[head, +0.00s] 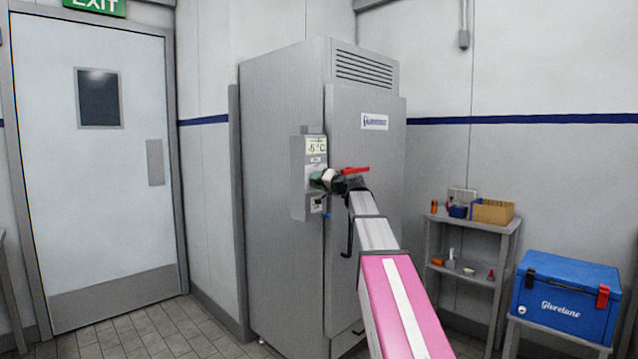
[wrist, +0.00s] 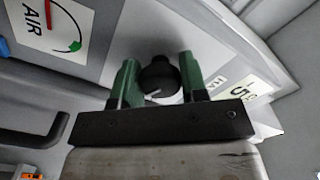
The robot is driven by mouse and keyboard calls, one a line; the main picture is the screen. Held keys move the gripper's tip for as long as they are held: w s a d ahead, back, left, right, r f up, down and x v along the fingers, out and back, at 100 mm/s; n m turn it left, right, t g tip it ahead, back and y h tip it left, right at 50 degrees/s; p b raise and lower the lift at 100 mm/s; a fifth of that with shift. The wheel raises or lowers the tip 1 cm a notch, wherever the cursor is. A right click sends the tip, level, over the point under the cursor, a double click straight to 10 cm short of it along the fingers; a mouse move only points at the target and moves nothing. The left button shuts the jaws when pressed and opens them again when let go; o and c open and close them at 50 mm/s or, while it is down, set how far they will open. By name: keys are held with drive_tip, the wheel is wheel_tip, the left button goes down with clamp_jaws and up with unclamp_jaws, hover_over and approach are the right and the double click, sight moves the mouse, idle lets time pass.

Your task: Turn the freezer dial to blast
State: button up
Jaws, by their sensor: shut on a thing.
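The freezer (head: 283,130) is a tall grey cabinet with a vented top and a logo plate. A grey control box (head: 301,207) is fixed at its front left edge, with a display (head: 316,146) reading about -5 °C. In the wrist view the dial (wrist: 160,75) is a round black knob with a pale pointer line. My gripper (wrist: 158,84) has green fingers, one on each side of the dial, and is shut on it. In the head view my gripper (head: 322,180) is at the control box and hides the dial. The setting it points to cannot be read.
A grey shelf (head: 470,226) with small items and a blue cooler box (head: 567,295) stand at right. A door (head: 95,190) is at left, with clear tiled floor before it.

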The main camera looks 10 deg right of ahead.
drive_tip(key=shift+m, duration=1.1)
drive_tip(key=o, duration=0.9)
drive_tip(key=v, duration=1.1)
drive_tip(key=shift+f, duration=0.1)
